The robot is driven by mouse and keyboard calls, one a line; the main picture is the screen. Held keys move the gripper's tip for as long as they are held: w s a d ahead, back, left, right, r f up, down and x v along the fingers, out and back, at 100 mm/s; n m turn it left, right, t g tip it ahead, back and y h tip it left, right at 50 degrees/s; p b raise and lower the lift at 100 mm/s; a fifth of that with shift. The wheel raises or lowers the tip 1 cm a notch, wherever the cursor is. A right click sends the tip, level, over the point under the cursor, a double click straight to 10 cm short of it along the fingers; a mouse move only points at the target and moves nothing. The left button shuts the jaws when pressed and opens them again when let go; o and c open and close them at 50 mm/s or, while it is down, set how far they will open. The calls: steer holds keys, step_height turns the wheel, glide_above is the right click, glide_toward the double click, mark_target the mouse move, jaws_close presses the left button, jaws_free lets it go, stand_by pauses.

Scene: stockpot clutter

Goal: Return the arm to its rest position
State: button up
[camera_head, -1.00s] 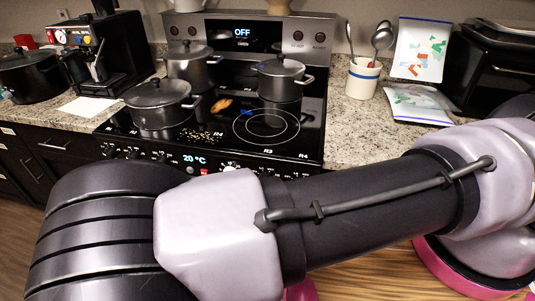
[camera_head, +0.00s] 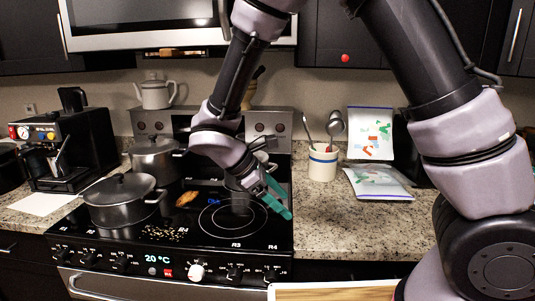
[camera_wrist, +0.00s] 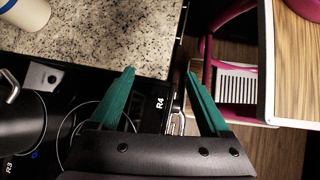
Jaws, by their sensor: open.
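My arm reaches up from the right of the head view and bends down over the stove. My gripper (camera_head: 282,201) has green fingers and is above the right side of the black glass stovetop (camera_head: 262,229). In the wrist view the fingers of my gripper (camera_wrist: 163,92) are spread apart with nothing between them. The stove's right edge and part of the counter lie below them. My forearm and wrist hide part of the stove's back panel and most of the pot at the back right.
Pots stand at the front left (camera_head: 122,203) and back left (camera_head: 154,158) of the stove. A utensil crock (camera_head: 322,164) and plastic bags (camera_head: 377,184) are on the right counter (camera_head: 340,212). A coffee machine (camera_head: 72,148) stands left. A microwave (camera_head: 150,22) hangs above.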

steer(key=s+d+r+m+t+y, duration=0.1)
steer(key=d+r+m+y, duration=0.4)
steer(key=d+r+m, duration=0.5)
steer(key=s+d+r+m+t+y, duration=0.2)
steer(key=d+r+m+t+y, duration=0.2)
steer(key=d+r+m, duration=0.7)
steer(key=shift+d+r+m+y, duration=0.3)
steer(key=shift+r+m+y, duration=0.25)
steer(key=shift+r, duration=1.4)
steer(key=shift+s, duration=0.1)
